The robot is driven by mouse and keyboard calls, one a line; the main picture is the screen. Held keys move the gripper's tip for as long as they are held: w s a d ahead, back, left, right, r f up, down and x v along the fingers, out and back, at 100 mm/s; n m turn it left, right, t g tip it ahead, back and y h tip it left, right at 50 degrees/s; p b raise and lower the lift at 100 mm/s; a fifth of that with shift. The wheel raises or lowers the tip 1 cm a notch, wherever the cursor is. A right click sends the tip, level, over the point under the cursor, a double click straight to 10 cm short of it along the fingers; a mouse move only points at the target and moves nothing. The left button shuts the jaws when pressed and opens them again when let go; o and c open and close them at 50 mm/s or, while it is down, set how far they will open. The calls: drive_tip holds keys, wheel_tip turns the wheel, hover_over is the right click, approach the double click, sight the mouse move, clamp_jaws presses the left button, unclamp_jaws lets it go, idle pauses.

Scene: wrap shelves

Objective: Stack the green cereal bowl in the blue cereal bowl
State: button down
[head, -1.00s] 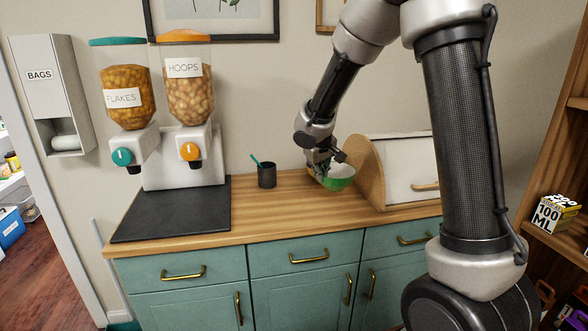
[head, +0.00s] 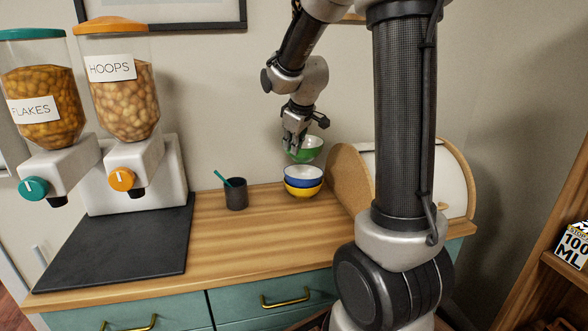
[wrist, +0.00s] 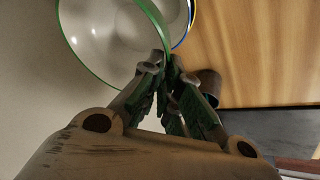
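The green cereal bowl (head: 306,150), white inside, is held upright in the air by my gripper (head: 293,146), which is shut on its left rim. The green bowl also shows in the wrist view (wrist: 106,62), with the gripper fingers (wrist: 166,66) pinching its rim. The blue cereal bowl (head: 303,182) sits inside a yellow bowl (head: 304,191) on the wooden counter, directly below and apart from the green bowl. In the wrist view the green bowl hides most of the lower bowls; only slim blue and yellow edges show.
A bread box (head: 350,180) with a wooden side stands close to the right of the bowls. A dark cup (head: 235,197) with a teal stick stands left of them. Cereal dispensers (head: 140,185) and a black mat (head: 125,245) are further left. The counter front (head: 250,245) is clear.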

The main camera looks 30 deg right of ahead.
drive_tip(key=shift+f, duration=2.85)
drive_tip(key=shift+f, duration=0.1)
drive_tip(key=shift+f, duration=0.55)
drive_tip(key=c, duration=1.6)
unclamp_jaws()
drive_tip(key=shift+c, duration=0.2)
drive_tip(key=shift+r, duration=0.1)
